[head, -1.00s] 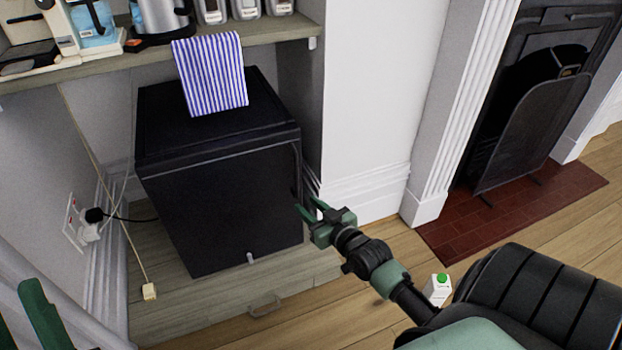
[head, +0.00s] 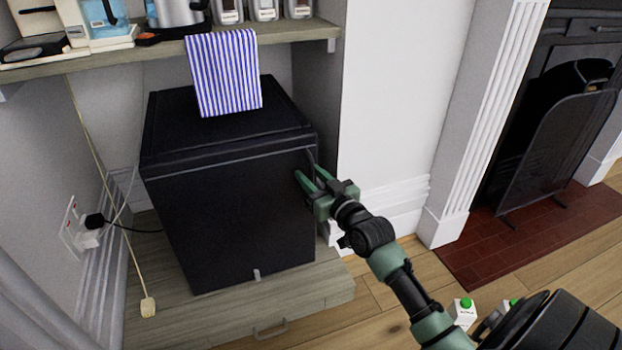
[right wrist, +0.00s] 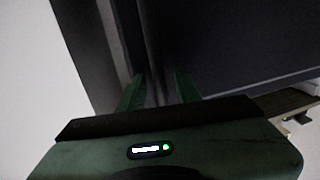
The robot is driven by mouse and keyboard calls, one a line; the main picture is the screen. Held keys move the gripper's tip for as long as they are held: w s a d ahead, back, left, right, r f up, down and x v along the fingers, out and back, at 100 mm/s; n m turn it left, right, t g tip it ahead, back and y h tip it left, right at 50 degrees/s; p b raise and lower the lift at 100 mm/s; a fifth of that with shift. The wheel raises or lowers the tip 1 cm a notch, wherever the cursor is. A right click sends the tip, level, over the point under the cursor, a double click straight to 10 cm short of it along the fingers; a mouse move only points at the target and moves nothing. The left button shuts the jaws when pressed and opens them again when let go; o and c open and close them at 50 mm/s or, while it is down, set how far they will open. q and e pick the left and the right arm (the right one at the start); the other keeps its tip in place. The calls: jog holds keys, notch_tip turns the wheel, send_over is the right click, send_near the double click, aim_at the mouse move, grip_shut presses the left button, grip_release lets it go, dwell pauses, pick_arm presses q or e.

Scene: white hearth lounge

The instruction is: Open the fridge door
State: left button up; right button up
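The black fridge (head: 235,220) stands on a low wooden plinth under the shelf. Its door is shut and faces the front. My right gripper (head: 309,174) is at the upper right edge of the door, with its two green fingers apart. In the right wrist view, the open fingers (right wrist: 159,86) point at a dark vertical seam along the edge of the fridge door (right wrist: 220,40). I cannot tell whether they touch it. Nothing shows held between them. My left gripper is not in view.
A striped cloth (head: 224,75) hangs from the shelf (head: 310,32) over the fridge top. A white wall stands right of the fridge, then a fireplace screen (head: 550,160).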

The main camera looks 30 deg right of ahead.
grip_shut()
dwell(1.4)
